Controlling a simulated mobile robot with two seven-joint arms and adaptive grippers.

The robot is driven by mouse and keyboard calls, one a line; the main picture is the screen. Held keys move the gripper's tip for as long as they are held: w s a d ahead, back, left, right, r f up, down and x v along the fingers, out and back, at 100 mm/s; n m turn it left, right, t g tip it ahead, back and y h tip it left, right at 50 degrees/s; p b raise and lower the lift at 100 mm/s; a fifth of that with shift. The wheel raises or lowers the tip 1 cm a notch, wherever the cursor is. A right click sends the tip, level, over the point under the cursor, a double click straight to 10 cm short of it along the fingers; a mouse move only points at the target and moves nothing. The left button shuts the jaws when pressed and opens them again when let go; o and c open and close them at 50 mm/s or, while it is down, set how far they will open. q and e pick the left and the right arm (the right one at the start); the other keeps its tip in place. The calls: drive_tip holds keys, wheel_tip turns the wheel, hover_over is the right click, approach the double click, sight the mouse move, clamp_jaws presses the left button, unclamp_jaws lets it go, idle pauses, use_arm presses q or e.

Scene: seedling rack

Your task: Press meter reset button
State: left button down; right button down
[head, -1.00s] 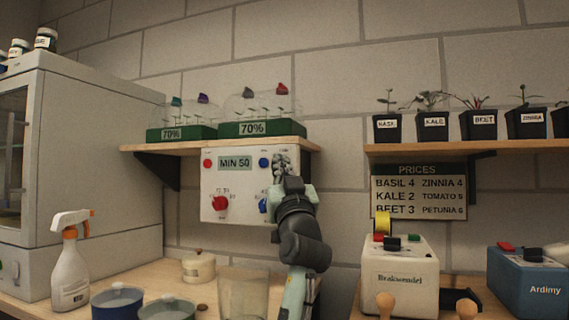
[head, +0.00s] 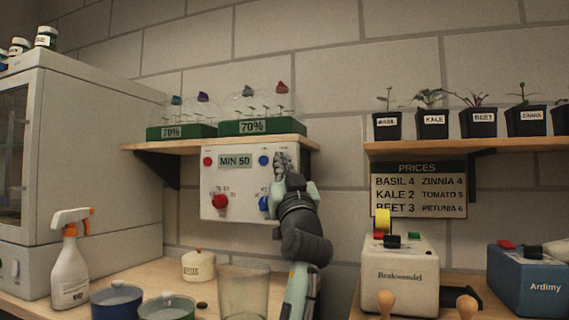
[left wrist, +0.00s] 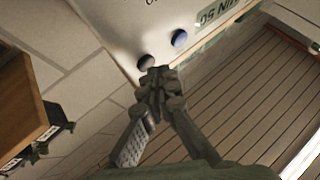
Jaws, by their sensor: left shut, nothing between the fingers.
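A white meter panel (head: 238,190) hangs on the wall under the left shelf, with a "MIN 50" display (head: 235,162). A red button (head: 208,162) is left of the display and a blue button (head: 264,160) is right of it. A red knob (head: 220,202) and a partly hidden blue knob (head: 264,203) are lower. My left gripper (head: 281,160) is shut and empty at the panel's upper right corner. In the left wrist view its tips (left wrist: 158,76) are close to a grey button (left wrist: 147,62); contact cannot be told. The small labels are unreadable. My right gripper is not in view.
Two domed seedling trays stand on the shelf (head: 290,143) just above the gripper. Below are a glass beaker (head: 243,292), pots and a spray bottle (head: 70,270). A price board (head: 418,190) and a cream device (head: 400,275) are to the right.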

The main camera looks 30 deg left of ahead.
use_arm(q)
drive_tip(key=shift+w+a, duration=0.15)
drive_tip(key=shift+w, duration=0.25)
idle(0.7)
idle(0.3)
drive_tip(key=shift+s+d, duration=0.2)
drive_tip(key=shift+s, duration=0.55)
drive_tip(key=shift+s, duration=0.15)
drive_tip(key=s, duration=0.2)
drive_tip(key=s+d, duration=0.1)
drive_tip(key=s, duration=0.1)
drive_tip(key=shift+s+d, duration=0.1)
drive_tip(key=shift+s, duration=0.2)
drive_tip(key=shift+f, duration=0.1)
idle(0.5)
